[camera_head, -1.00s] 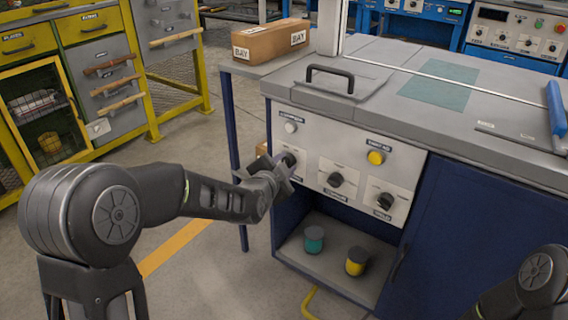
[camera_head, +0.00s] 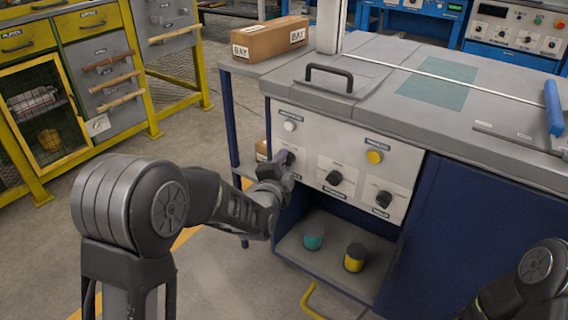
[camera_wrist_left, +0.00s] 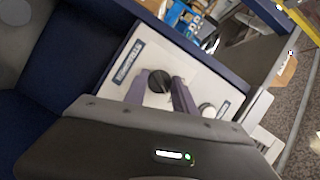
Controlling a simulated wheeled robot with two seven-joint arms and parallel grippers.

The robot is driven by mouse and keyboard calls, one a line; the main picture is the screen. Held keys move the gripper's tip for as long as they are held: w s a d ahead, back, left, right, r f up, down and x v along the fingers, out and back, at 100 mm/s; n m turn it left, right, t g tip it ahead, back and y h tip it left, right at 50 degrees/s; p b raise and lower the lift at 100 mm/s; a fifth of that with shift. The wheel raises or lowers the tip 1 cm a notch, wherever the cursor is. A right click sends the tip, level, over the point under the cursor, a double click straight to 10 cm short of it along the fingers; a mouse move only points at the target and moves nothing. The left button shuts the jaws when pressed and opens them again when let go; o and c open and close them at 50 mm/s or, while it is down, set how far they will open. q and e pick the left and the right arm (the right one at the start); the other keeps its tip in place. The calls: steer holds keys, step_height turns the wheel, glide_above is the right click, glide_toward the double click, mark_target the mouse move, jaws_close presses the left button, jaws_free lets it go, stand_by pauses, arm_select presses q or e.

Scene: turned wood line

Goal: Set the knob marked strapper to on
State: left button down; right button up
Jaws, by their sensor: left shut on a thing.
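The leftmost dark knob (camera_head: 289,157) is on the white control panel of the blue machine, mostly covered by my left gripper (camera_head: 284,170). In the left wrist view the round black knob (camera_wrist_left: 160,82) sits between the two fingers of my left gripper (camera_wrist_left: 160,92), which is shut on it. A label (camera_wrist_left: 128,62) beside the knob looks like "strapper", though it is blurred. The knob's pointer direction cannot be read. My right gripper is out of view; only part of my right arm shows at the lower right.
Two other dark knobs (camera_head: 333,178) (camera_head: 383,199), a white button (camera_head: 289,126) and a yellow button (camera_head: 374,157) share the panel. Below, an open shelf holds a teal cylinder (camera_head: 313,236) and a yellow-and-dark one (camera_head: 354,257). A cardboard box (camera_head: 270,40) stands behind on a side table.

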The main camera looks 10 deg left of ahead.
arm_select(q)
steer(key=c, duration=1)
jaws_free()
steer(key=shift+s+r+p, duration=0.15)
steer(key=shift+s+p, duration=0.15)
steer(key=shift+s, duration=0.3)
steer(key=s, duration=0.2)
steer(key=s+p, duration=0.1)
steer(key=s, duration=0.3)
steer(key=shift+s+r+p, duration=0.25)
steer(key=shift+r+p, duration=0.1)
